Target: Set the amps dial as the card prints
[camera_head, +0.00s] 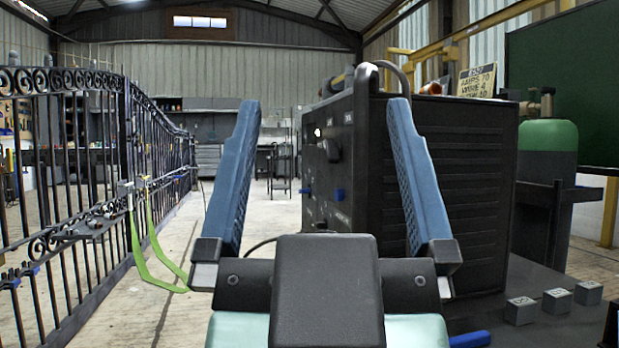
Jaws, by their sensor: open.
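The black welding machine (470,190) stands right of centre, its control panel on the left side seen at a steep angle. A large dark dial (332,150) is on the panel's upper part; its pointer setting and labels are too small to read, so I cannot confirm it is the amps dial. A cream card (477,80) stands behind the machine, its lower part hidden; "AMPS TO" and "WIRE 4" seem to show, the rest unclear. My gripper (325,104) is open and empty, its blue fingers spread wide in front of the panel; the right finger overlaps the machine in the picture.
Blue fittings (339,194) stick out lower on the panel. A handle (386,68) arches over the machine. Small grey blocks (557,301) sit on the dark bench at right, near a green-topped cylinder (547,165). A black iron gate (90,170) with green straps fills the left.

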